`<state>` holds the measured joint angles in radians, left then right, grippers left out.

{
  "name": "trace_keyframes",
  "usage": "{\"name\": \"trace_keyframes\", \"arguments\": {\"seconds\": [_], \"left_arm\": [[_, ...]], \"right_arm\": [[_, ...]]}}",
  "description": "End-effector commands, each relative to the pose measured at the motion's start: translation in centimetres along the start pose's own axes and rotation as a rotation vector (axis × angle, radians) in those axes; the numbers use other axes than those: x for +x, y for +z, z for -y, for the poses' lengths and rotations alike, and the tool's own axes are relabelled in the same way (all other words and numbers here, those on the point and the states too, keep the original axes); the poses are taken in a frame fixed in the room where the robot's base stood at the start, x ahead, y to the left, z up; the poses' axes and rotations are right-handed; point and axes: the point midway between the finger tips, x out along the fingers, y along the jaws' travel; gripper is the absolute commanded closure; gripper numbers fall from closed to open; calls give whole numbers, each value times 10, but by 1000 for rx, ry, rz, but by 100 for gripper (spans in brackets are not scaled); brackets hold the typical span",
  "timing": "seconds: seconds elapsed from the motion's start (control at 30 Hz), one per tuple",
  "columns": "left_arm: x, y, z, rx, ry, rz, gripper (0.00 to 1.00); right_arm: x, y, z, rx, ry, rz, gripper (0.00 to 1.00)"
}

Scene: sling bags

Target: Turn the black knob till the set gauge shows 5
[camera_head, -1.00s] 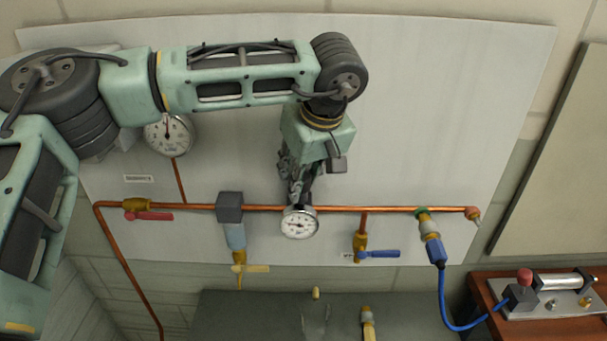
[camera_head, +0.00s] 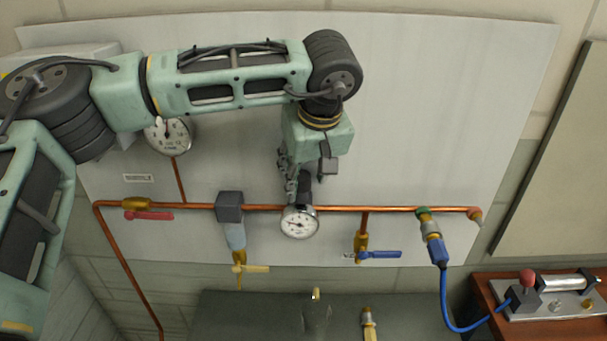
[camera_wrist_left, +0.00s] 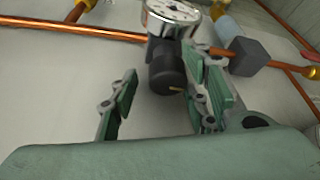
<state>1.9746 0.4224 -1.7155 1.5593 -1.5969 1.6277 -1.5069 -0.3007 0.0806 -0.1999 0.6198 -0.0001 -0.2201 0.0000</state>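The black knob (camera_head: 304,186) sits on the copper pipe just above the small round gauge (camera_head: 299,223). The gauge's needle points left; its numbers are too small to read. In the left wrist view the knob (camera_wrist_left: 167,70) shows with a pale mark on its end, below the gauge (camera_wrist_left: 172,12). My left gripper (camera_wrist_left: 165,100) is open, one finger on each side of the knob's end. The left finger is clear of it, and the right finger is close; contact cannot be told. In the head view the left gripper (camera_head: 302,180) hangs over the knob. My right gripper is not in view.
A larger gauge (camera_head: 168,134) is partly behind my left arm. Along the pipe are a red-handled valve (camera_head: 148,215), a dark block (camera_head: 229,207), a blue-handled valve (camera_head: 378,254) and a blue hose (camera_head: 443,290). A hand pump (camera_head: 550,290) stands lower right.

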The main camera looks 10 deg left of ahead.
Motion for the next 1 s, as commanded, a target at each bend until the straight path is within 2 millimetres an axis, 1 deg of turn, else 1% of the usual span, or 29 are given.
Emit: {"name": "trace_keyframes", "arguments": {"seconds": [0.23, 0.37, 0.47, 0.7, 0.8, 0.9, 1.0], "left_arm": [[0, 0, 1, -2, -2, 0, 56], [-10, -1, 0, -2, -1, -1, 56], [-26, -1, 0, -2, 0, -2, 56], [-78, 0, -2, 0, 0, -2, 56], [-95, 0, -2, 1, -1, -2, 56], [-108, 0, -3, 0, -1, -1, 56], [-116, 0, -2, 1, -2, 0, 56]], "right_arm": [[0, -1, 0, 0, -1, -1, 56], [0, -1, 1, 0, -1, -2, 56], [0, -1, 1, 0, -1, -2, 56], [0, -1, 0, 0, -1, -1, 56], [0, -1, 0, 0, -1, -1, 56], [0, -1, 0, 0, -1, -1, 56], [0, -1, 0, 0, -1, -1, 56]]}}
